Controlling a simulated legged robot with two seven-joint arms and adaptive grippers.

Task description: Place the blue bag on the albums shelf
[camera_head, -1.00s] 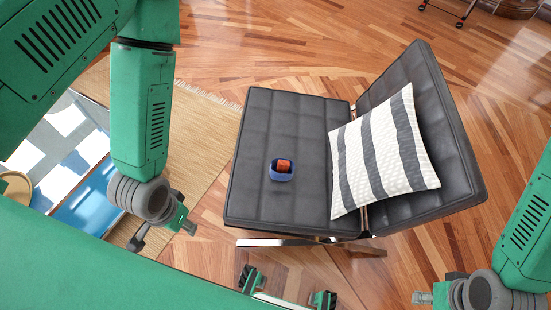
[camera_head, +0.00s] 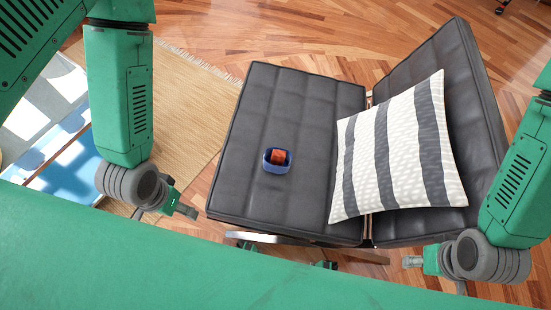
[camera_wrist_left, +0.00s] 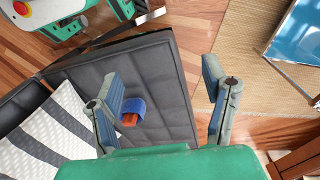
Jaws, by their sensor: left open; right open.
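The blue bag (camera_head: 271,166), a small blue pouch with an orange-red item in its opening, sits on the seat of the black chair (camera_head: 290,110). It also shows in the left wrist view (camera_wrist_left: 137,105), partly behind one finger. My left gripper (camera_head: 178,208) is left of the chair's front corner in the head view, apart from the bag. In the left wrist view its fingers (camera_wrist_left: 165,85) are spread with nothing held. My right gripper (camera_head: 412,262) is open and empty near the chair's front edge below the backrest. I cannot identify the albums shelf in these views.
A striped pillow (camera_head: 400,150) leans on the chair's backrest. A woven rug (camera_head: 185,110) lies left of the chair. A blue-and-white surface (camera_head: 70,170) stands at the far left. Wooden floor (camera_head: 290,35) is clear behind the chair.

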